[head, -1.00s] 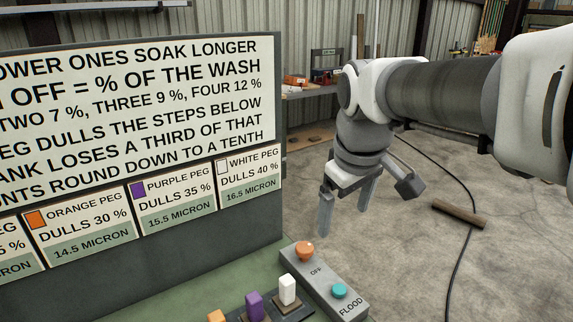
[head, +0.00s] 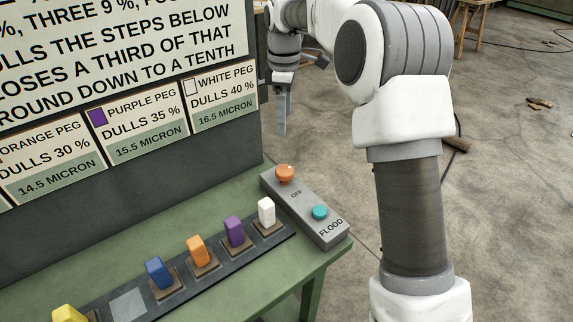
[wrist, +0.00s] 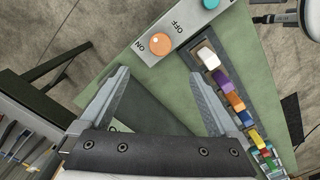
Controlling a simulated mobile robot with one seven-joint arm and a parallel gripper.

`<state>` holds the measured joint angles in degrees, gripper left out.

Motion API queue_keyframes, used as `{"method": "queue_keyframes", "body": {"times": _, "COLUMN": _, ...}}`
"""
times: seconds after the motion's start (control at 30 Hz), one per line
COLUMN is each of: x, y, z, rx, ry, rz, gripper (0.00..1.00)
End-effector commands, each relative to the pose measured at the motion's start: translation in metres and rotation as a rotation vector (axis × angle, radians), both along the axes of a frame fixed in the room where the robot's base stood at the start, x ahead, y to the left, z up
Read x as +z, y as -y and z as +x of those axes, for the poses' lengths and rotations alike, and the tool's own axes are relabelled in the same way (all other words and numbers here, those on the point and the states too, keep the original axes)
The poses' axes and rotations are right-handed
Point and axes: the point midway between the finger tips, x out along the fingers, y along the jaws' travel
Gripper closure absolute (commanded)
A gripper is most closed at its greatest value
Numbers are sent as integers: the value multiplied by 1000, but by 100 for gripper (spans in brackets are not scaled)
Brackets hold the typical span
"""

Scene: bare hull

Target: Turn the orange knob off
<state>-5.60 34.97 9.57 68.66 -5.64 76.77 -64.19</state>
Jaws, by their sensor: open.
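The orange knob (head: 285,173) sits at the far end of a grey control box (head: 330,228) on the green bench. In the wrist view the orange knob (wrist: 160,43) has a small pale dot on its top, with "ON" printed on its left and "OFF" on its upper right. I cannot tell for certain which way it is set. My gripper (wrist: 158,75) is open and empty, its two fingers spread below the knob in that view and not touching it. In the head view my gripper (head: 283,128) hangs above and behind the knob, partly hidden.
A teal button (head: 320,212) marked "FLOOD" is on the same box. A row of pegs stands beside it, with the white peg (head: 266,211) nearest and the purple peg (head: 233,231) after it. A large sign board (head: 220,150) rises behind the bench. Open concrete floor lies right.

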Motion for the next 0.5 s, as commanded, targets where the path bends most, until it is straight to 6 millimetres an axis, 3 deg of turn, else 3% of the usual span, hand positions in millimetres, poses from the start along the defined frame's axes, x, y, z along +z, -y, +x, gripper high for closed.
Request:
{"method": "queue_keyframes", "body": {"times": 0.17, "x": -20, "y": 0, "z": 0, "rx": 3, "ry": -4, "rz": 0, "gripper": 4}}
{"method": "queue_keyframes", "body": {"times": 0.5, "x": -93, "y": 0, "z": -1, "rx": 2, "ry": -5, "rz": -1, "gripper": 4}}
